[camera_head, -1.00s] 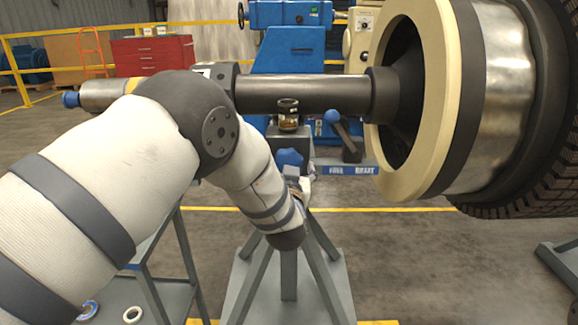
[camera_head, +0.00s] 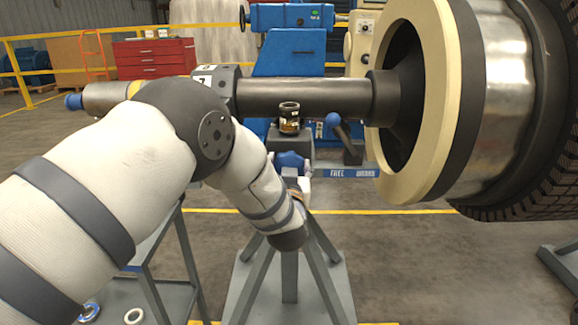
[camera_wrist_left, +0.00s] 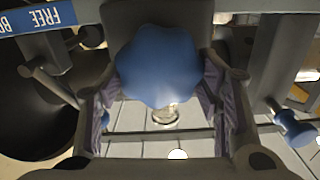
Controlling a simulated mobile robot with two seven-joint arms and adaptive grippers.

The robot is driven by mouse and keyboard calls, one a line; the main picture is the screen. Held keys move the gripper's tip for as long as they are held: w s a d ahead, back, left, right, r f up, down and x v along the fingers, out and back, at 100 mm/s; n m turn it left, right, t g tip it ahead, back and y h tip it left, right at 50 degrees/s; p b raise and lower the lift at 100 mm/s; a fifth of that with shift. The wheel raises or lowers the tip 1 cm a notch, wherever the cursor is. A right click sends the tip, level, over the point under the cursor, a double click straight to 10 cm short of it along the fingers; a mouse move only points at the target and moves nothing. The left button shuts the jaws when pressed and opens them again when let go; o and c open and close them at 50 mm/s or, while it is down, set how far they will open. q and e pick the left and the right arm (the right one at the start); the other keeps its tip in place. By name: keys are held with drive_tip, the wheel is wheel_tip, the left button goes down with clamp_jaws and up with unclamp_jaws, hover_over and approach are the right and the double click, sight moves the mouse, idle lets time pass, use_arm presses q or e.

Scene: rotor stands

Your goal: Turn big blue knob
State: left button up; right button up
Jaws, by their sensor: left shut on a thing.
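The big blue knob (camera_head: 291,161) is a lobed knob on the rotor stand, below the dark shaft. In the left wrist view the knob (camera_wrist_left: 160,65) fills the upper middle, between the two fingers. My left gripper (camera_wrist_left: 162,92) is shut on it, with a finger at each side. In the head view my left forearm reaches down to the stand, and the wrist hides most of the left gripper (camera_head: 299,184). My right gripper is in neither view.
A blue-ended lever (camera_head: 332,118) stands right of the knob, above a blue label strip (camera_head: 345,173). The large rotor (camera_head: 430,100) fills the right. Open floor lies at lower right.

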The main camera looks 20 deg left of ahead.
use_arm(q)
drive_tip(key=n, duration=0.3)
drive_tip(key=shift+a, duration=0.15)
drive_tip(key=shift+f+n+p, duration=0.1)
drive_tip(key=shift+n+p, duration=0.4)
drive_tip(key=shift+n, duration=1.6)
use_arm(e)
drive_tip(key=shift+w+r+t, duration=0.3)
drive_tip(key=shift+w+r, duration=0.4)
use_arm(q)
drive_tip(key=o, duration=1.2)
drive_tip(key=shift+c, duration=0.2)
drive_tip(key=v, duration=1.2)
drive_tip(key=shift+s, duration=0.1)
